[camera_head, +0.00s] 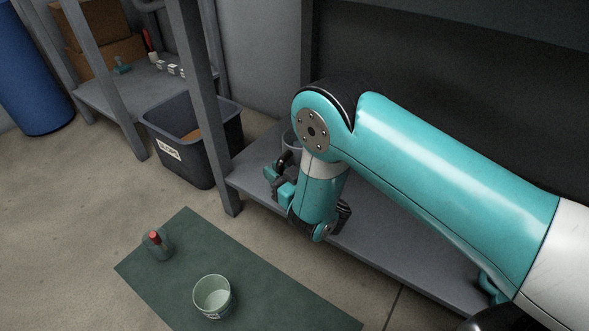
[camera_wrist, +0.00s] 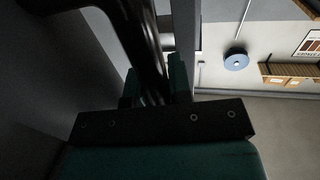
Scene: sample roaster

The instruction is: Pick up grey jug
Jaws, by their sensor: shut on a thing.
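The grey jug (camera_head: 290,139) is mostly hidden behind my arm in the head view; a bit of its grey rim and side shows above the lower shelf. My gripper (camera_head: 277,181) is just in front of and below that part. In the wrist view my gripper (camera_wrist: 154,78) has its two teal fingers on either side of a dark, shiny, curved part of the jug (camera_wrist: 143,40). The gripper is shut on it. The jug's base is hidden, so I cannot tell whether it touches the shelf.
The grey lower shelf (camera_head: 410,243) runs under my arm, with a post at its left end. A dark bin (camera_head: 186,150) stands left of the post. A green mat (camera_head: 270,300) on the floor holds a pale cup (camera_head: 213,296) and a red-topped bottle (camera_head: 156,244).

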